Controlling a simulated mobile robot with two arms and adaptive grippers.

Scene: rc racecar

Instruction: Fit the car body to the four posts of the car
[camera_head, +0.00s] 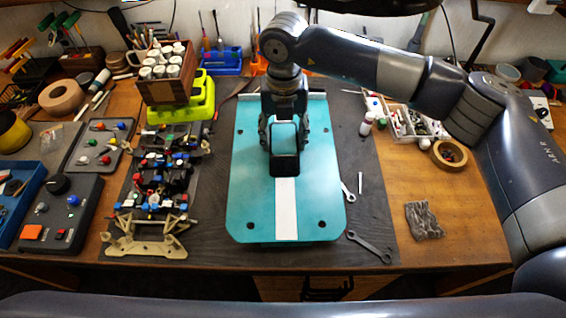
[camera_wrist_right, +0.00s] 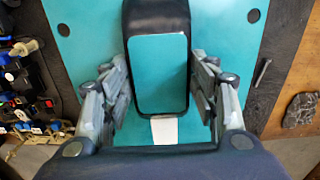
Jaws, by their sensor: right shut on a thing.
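The car body (camera_head: 247,195) is a teal panel with a white stripe, dark holes near its corners and a raised black-edged cabin in its middle. It lies over the dark mat at the centre of the head view; I cannot tell whether it rests there or is slightly raised. My right gripper (camera_head: 284,140) comes down from above and is shut on the cabin, with a finger on each side in the right wrist view (camera_wrist_right: 163,90). The car chassis (camera_head: 160,190), with its beige end, lies to the left. Its posts are too small to make out. My left gripper is not in view.
A wooden crate of white-capped pots (camera_head: 168,85) on a yellow-green stand is behind the chassis. A grey control box (camera_head: 62,215) is at the left. Wrenches (camera_head: 370,247) lie right of the body, with a tape roll (camera_head: 449,154) and a grey crumpled piece (camera_head: 423,220) farther right.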

